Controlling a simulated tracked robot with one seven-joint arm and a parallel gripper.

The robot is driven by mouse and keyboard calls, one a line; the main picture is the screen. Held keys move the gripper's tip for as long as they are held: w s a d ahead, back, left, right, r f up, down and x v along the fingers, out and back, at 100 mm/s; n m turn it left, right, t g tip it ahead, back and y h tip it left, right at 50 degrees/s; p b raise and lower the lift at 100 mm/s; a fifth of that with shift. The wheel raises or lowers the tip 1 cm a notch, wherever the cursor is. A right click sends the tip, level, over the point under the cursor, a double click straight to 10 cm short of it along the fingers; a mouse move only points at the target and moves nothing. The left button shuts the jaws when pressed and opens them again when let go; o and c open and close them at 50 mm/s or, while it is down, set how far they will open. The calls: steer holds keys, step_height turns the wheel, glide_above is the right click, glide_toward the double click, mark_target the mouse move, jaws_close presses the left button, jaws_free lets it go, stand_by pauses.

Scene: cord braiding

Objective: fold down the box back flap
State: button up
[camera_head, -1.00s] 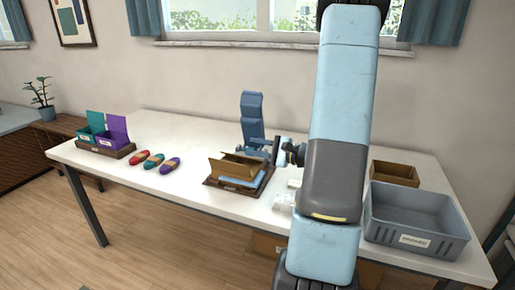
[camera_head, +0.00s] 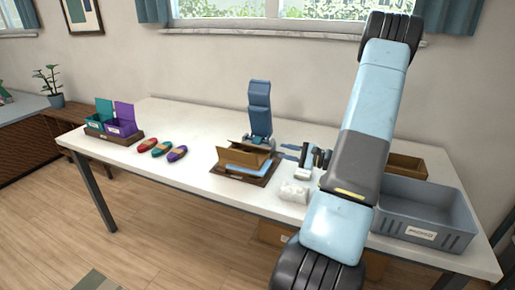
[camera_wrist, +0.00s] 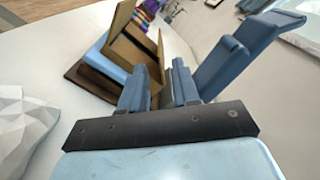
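The brown cardboard box (camera_head: 230,157) sits on a dark brown board (camera_head: 243,178) in the middle of the table. Its flaps stand at angles, and a light blue item (camera_head: 248,159) shows at it. My gripper (camera_head: 289,152) is just right of the box, apart from it. In the wrist view my gripper's two blue fingers (camera_wrist: 158,82) are spread with a gap between them. The box (camera_wrist: 122,45) lies just beyond them, with one raised flap (camera_wrist: 161,55) in line with the gap. I cannot tell whether a finger touches this flap.
A tall blue stand (camera_head: 259,105) rises behind the box. A white crumpled lump (camera_head: 294,192) lies front right. Red, teal and purple cord bundles (camera_head: 162,149) and a rack of small bins (camera_head: 114,120) are left. A grey bin (camera_head: 425,212) and a brown box (camera_head: 407,166) are right.

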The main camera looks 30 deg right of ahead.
steer(key=x, duration=0.4)
steer(key=f+x, duration=0.1)
steer(key=x, duration=0.3)
steer(key=d+x, duration=0.1)
steer(key=x, duration=0.4)
steer(key=shift+w+f, duration=0.3)
jaws_close()
